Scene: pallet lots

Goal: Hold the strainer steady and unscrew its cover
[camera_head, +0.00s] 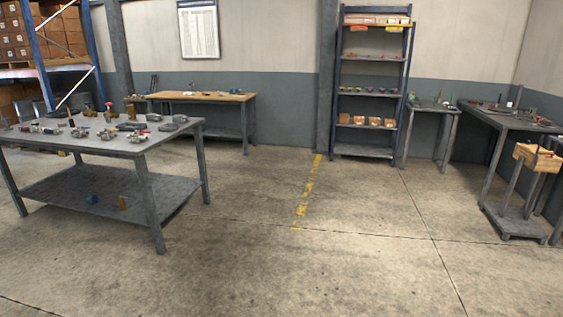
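No strainer can be picked out for certain. Several small metal fittings (107,134) stand on the grey table (60,146) at the left, some with red or blue parts, too small to tell apart. More small items lie on the grey table (515,121) at the right and on the small grey table (432,107) beside the shelf, also too small to name. Neither of my grippers shows in this view.
A wood-topped bench (200,97) stands at the back wall, and a blue shelf unit (370,90) right of it. A small stand with a wooden box (538,157) is at the right. The concrete floor (330,230) between is clear.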

